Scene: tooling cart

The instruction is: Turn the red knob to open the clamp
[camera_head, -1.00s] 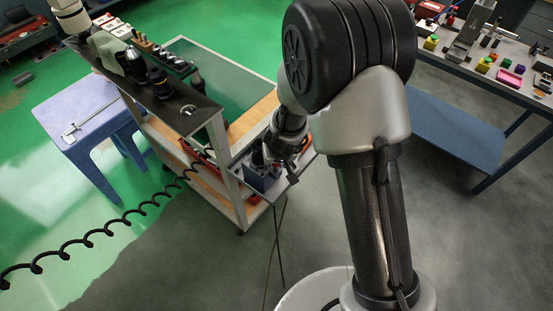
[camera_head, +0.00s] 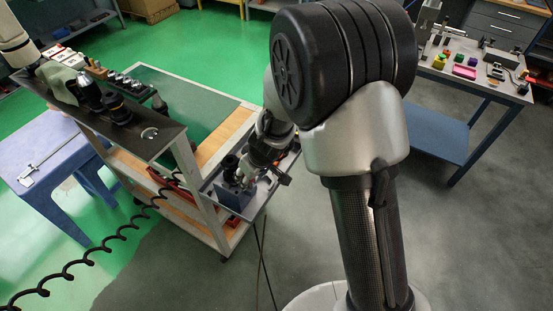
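A blue-grey block (camera_head: 233,196), likely the clamp's body, sits on a small grey tray (camera_head: 262,200) at the near right end of the cart. Black parts stand on and beside the block. My gripper (camera_head: 258,174) points down over the tray, just right of and above the block. One dark finger sticks out to the right. I cannot make out the red knob; the gripper and arm may hide it. The fingers are too small and overlapped to tell whether they are open or touching anything.
The cart (camera_head: 205,150) has a dark upper shelf (camera_head: 145,140) with several tools and holders. A blue table (camera_head: 60,165) with a caliper stands left. A coiled black cable (camera_head: 85,255) crosses the lower left. A workbench (camera_head: 460,85) with small coloured parts stands right.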

